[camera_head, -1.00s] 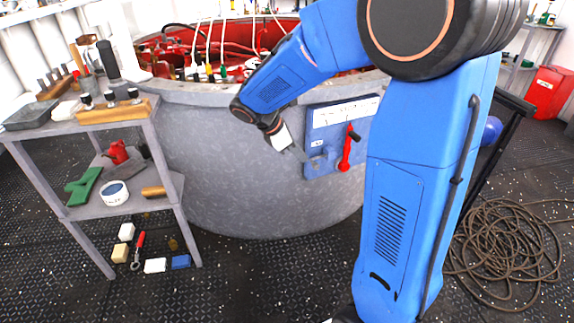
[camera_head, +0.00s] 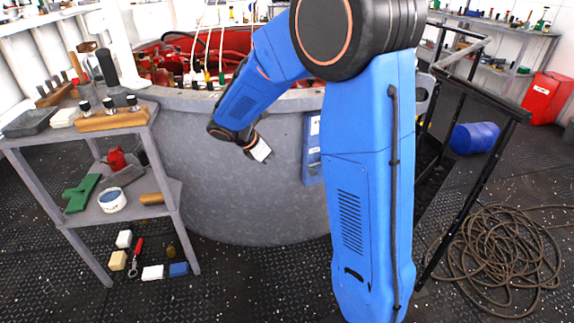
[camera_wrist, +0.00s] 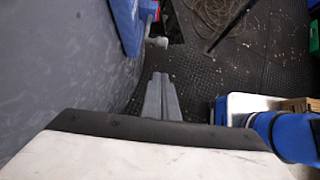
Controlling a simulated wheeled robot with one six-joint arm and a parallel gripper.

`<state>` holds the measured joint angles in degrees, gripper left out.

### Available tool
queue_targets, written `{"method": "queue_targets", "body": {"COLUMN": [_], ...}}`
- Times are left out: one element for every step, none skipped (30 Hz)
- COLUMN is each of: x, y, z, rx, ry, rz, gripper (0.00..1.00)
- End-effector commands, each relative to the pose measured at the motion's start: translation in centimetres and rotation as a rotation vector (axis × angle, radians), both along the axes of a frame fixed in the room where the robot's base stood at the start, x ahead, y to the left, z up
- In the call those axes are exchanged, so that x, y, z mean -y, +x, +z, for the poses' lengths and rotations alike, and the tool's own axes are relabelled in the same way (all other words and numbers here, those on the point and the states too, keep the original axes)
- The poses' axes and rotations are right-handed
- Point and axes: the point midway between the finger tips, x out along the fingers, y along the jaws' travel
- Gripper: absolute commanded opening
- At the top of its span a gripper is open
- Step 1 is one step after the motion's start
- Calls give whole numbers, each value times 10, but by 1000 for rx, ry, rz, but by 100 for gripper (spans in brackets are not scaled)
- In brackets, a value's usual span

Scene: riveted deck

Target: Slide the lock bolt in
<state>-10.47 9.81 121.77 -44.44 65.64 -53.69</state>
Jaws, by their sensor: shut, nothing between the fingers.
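The blue lock panel (camera_head: 312,165) is on the curved grey wall. In the head view only its left edge shows, the rest hidden behind my arm. In the wrist view the panel (camera_wrist: 127,22) is at the top, with a small grey knob (camera_wrist: 158,41) sticking out at its lower right; it may belong to the lock bolt, but I cannot tell. The bolt's position cannot be read. My gripper (camera_wrist: 162,84) is shut and empty, its grey fingers together. In the head view my gripper (camera_head: 268,157) is left of the panel, apart from it.
A grey shelf rack (camera_head: 165,125) with tools stands at the left. The curved grey wall (camera_head: 230,205) lies close beside my gripper. A black railing (camera_head: 465,160), a blue barrel (camera_head: 475,137) and a coiled rope (camera_head: 500,250) are at the right.

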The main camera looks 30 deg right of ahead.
Motion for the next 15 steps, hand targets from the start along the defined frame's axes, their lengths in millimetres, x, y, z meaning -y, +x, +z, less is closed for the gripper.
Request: {"method": "queue_targets", "body": {"x": [6, 9, 13, 17, 20, 25, 28, 32, 36, 40, 43, 48, 51, 55, 59], "y": [-1, -1, -1, -1, -1, -1, -1, -1, -1, -1, -1, -1, -1, -1, -1], "z": [-6, -10, -15, -19, -24, -29, -33, -37, -42, -46, -51, -56, -60, -64, -66], "rx": [-3, -3, -3, -4, -4, -4, -4, -2, -3, -4, -4, -4, -4, -3, -1], "ry": [-1, -1, -1, -1, 0, -1, -1, 0, 0, -1, -1, -1, 0, 0, 0], "rz": [-1, -1, -1, -2, -2, -1, -2, -2, -3, -2, -1, -1, -2, -3, -2], "gripper": [0, 0, 0, 0, 0, 0, 0, 0, 0, 0, 0, 0, 0, 0, 0]}}
